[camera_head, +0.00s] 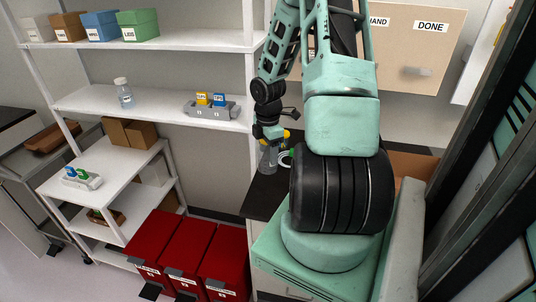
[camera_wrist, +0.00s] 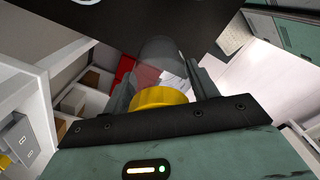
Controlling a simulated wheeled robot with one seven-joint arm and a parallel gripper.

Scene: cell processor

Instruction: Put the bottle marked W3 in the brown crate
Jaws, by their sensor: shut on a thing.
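My gripper (camera_head: 268,135) is shut on a clear bottle (camera_head: 268,158) and holds it by the dark counter. In the wrist view the bottle's yellow cap (camera_wrist: 162,97) and see-through body (camera_wrist: 165,58) are between the fingers of my gripper (camera_wrist: 163,88). Its marking cannot be read. A brown crate (camera_head: 69,29) with a white label stands on the top shelf at the left, between a white one and a blue one. The gripper is well to the right of it and lower.
Another clear bottle (camera_head: 125,96) with a white cap stands on the middle shelf, left of a grey rack (camera_head: 212,109). A green crate (camera_head: 138,24) is at the right of the top row. Red bins (camera_head: 190,254) stand on the floor. The middle shelf has free room.

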